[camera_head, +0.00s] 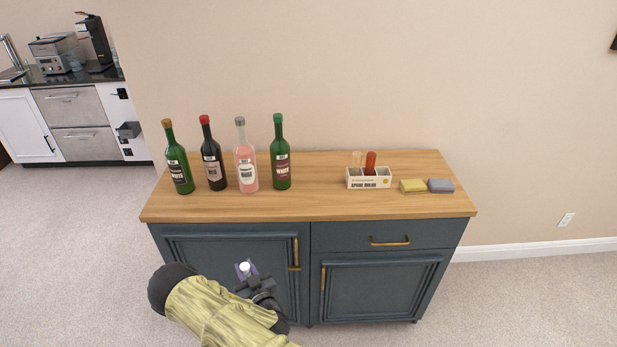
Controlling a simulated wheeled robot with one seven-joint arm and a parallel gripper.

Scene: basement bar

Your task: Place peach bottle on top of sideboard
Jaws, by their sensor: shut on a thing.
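My gripper (251,282) is in front of the sideboard's left door, lower in the picture than the wooden top. It is shut on a small bottle-like thing (245,267) with a round white top and a purplish body. Most of its body is hidden, and I cannot tell if it is the peach bottle. The sideboard (325,208) has a light wooden top and dark blue-grey doors. A pink bottle (247,172) with a grey cap stands upright on it, between a dark red-capped bottle (213,168) and a green bottle (281,160).
Another green bottle (178,164) stands at the far left of the top. The front strip and the middle gap of the top are clear.

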